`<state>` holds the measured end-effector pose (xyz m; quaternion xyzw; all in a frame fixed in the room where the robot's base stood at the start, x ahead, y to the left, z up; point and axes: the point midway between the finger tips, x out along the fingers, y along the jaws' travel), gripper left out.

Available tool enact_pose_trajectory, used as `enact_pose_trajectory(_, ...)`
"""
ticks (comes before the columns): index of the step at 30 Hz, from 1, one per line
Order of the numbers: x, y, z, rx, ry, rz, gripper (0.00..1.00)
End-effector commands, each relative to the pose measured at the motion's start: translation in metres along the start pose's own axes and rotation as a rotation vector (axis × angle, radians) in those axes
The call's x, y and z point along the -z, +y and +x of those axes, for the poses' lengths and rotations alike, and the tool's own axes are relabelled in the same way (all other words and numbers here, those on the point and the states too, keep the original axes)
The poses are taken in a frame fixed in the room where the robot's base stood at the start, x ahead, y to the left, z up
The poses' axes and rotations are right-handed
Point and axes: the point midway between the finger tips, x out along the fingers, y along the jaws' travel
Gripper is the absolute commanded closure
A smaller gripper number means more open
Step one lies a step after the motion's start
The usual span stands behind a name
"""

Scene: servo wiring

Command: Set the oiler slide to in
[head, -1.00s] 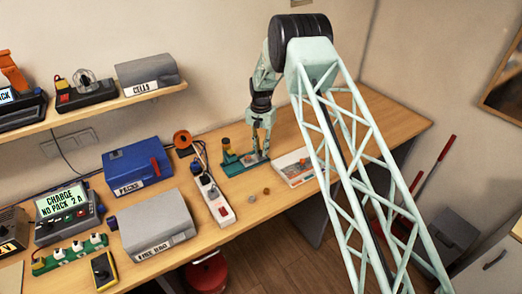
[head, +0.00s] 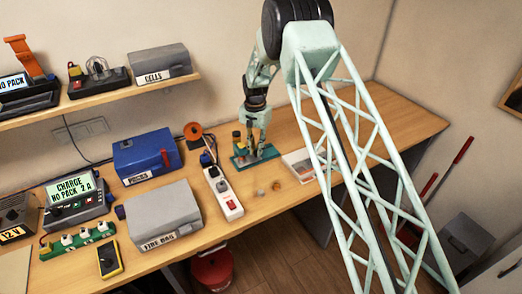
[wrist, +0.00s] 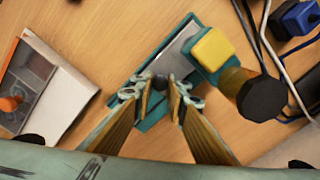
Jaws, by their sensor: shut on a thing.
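The oiler (head: 243,161) is a teal base on the bench, and it also shows in the wrist view (wrist: 150,122). It carries a grey metal slide plate (wrist: 181,46) with a small dark knob (wrist: 160,81). A yellow block (wrist: 212,50) and an amber bottle with a black cap (wrist: 262,98) stand at one side of it. My gripper (wrist: 161,88) is shut on the knob, one finger on each side. In the head view my gripper (head: 259,147) reaches down onto the oiler and hides part of the slide.
A white-edged tray (head: 298,166) with an orange item lies right of the oiler. A power strip (head: 224,195) with plugs and cables stands left of it. Two small pieces (head: 276,186) lie on the bench in front. The bench behind the tray is clear.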

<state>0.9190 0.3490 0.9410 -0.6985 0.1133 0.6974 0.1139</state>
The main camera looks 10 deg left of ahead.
Motion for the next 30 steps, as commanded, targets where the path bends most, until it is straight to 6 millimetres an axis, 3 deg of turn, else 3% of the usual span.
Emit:
enact_pose_trajectory(7, -0.003, -0.002, 0.000, 0.000, -0.003, -0.001, 1.00)
enact_pose_trajectory(8, -0.003, -0.002, 0.000, 0.000, -0.003, -0.001, 0.84)
enact_pose_trajectory(12, -0.003, -0.002, 0.000, 0.000, -0.003, -0.001, 0.72)
enact_pose_trajectory(23, -0.002, -0.001, -0.001, 0.000, -0.002, -0.001, 0.72)
enact_pose_trajectory(30, -0.001, -0.001, -0.013, 0.000, -0.001, -0.001, 0.72)
